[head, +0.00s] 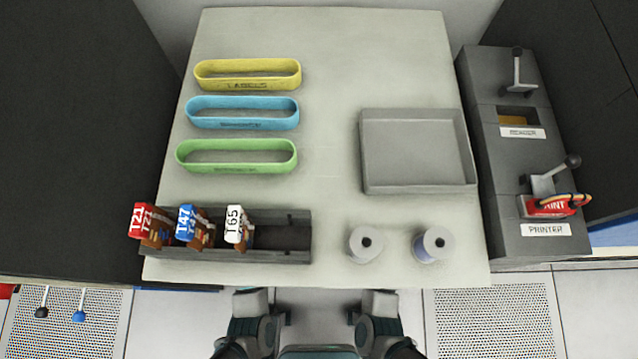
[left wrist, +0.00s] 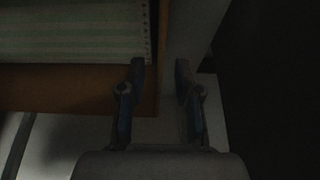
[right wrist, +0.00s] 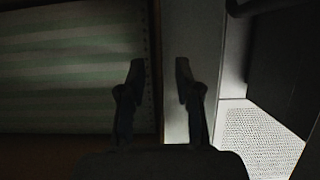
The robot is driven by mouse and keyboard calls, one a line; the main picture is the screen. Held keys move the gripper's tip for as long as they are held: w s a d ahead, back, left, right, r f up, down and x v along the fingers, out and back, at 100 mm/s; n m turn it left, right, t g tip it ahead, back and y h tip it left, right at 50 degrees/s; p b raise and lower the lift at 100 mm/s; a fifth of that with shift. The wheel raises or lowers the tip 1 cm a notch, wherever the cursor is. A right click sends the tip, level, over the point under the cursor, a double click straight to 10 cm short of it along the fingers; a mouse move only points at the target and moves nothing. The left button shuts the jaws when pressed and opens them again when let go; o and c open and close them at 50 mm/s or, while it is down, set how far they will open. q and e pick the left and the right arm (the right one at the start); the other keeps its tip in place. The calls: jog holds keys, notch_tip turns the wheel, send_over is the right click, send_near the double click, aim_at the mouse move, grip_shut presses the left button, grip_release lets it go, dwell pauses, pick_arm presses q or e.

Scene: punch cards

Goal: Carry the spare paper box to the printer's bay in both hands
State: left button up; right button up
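The paper box shows in the left wrist view as a brown edge (left wrist: 70,88) around green-striped paper (left wrist: 70,30). It also shows in the right wrist view, with striped paper (right wrist: 70,50) and a dark side edge (right wrist: 155,60). My left gripper (left wrist: 160,72) is open at a side edge of the box, fingers apart. My right gripper (right wrist: 155,72) is open, its fingertips on either side of the box edge in the picture; contact cannot be told. The head view does not show the box. The printer (head: 545,229) stands right of the table; its bay is not clearly seen.
The table (head: 325,200) holds yellow, blue and green bands, a rack (head: 285,255) with card decks, a grey tray (head: 415,150) and two spools. A reader (head: 520,132) stands behind the printer. Dark cabinets flank the table. Perforated floor panels (head: 495,322) lie in front.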

pick_arm(q)
jog(key=shift+a, duration=0.1)
grip_shut()
pick_arm(e)
jog(key=shift+a, duration=0.1)
grip_shut()
pick_arm(q)
jog(key=shift+d+r, duration=0.15)
jog(key=shift+d, duration=0.05)
